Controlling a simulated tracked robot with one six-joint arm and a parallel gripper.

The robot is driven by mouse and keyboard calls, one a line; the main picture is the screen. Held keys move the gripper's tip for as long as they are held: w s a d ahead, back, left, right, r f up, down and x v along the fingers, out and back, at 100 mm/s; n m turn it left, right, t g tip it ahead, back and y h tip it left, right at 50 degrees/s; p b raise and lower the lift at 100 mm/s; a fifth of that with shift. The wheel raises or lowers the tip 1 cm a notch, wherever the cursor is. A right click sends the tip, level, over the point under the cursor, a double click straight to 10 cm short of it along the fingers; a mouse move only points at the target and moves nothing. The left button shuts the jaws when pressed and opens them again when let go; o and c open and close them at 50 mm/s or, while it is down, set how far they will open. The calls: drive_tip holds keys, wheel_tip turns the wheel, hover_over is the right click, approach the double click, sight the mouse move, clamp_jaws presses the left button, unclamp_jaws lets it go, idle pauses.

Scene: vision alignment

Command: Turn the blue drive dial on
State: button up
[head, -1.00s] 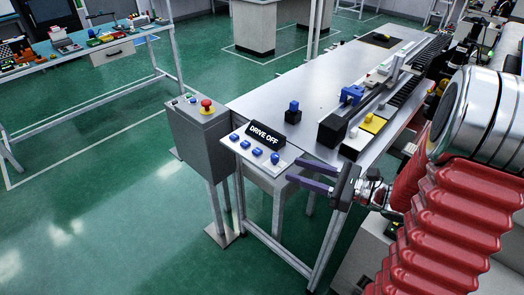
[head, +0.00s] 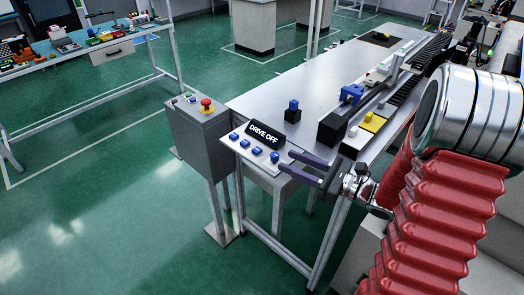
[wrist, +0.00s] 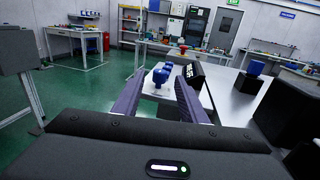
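The white dial panel (head: 238,147) on the near-left table corner carries several blue dials. A black sign (head: 263,135) behind them reads "DRIVE OFF". The blue dial (head: 275,157) at the right end is closest to my gripper (head: 287,160). My gripper is open and empty, its two purple fingers pointing at this dial. In the wrist view, a blue dial (wrist: 160,76) shows between the fingertips (wrist: 160,77), with the sign (wrist: 193,73) to its right. Whether the fingertips reach around the dial or stop short of it I cannot tell.
A grey control box (head: 198,132) with a red stop button (head: 207,104) stands left of the panel. A blue block on a black base (head: 293,112) and a linear rail (head: 345,112) are on the metal table (head: 310,85). The table's middle is clear.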

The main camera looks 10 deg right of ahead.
sight(263, 159)
drive_tip(key=x, duration=1)
clamp_jaws()
drive_tip(key=shift+a, duration=0.2)
drive_tip(key=shift+d, duration=0.1)
idle(0.3)
